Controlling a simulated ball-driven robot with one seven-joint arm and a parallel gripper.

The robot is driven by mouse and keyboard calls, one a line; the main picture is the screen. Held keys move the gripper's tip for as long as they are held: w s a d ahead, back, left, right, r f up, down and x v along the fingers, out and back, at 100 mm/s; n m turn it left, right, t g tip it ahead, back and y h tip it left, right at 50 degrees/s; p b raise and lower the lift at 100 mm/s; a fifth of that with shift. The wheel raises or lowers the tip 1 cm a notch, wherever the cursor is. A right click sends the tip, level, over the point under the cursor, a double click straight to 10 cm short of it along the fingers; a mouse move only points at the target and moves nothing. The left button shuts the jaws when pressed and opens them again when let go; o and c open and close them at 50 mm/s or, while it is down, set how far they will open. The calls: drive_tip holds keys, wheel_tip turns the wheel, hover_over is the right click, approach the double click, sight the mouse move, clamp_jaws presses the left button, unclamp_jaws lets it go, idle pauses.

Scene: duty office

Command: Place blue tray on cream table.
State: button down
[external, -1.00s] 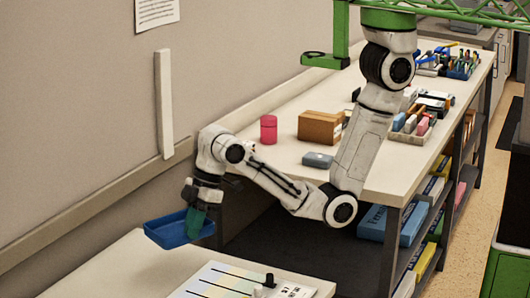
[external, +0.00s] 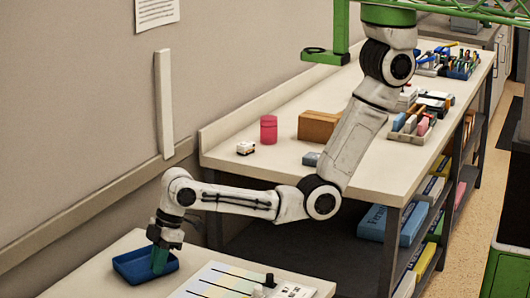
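The blue tray (external: 132,275) is a shallow open box at the lower left of the external view. It appears to rest on, or hang just above, the cream table (external: 105,257) near its far edge. My gripper (external: 160,258) points down at the tray's right side, with its green fingers reaching down at the tray wall. The fingers appear closed on that wall, though the fingertips are partly hidden. The tray looks about level.
A chart sheet (external: 215,282) with small pieces lies to the tray's right. Behind is a longer bench (external: 255,180) with a pink canister (external: 268,129), a brown box (external: 318,126) and a small white object (external: 246,148). The wall stands at the left.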

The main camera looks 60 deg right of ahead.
drive_tip(key=shift+f, duration=0.15)
drive_tip(key=shift+f, duration=0.15)
drive_tip(key=c, duration=1.3)
unclamp_jaws()
drive_tip(key=shift+c, duration=0.2)
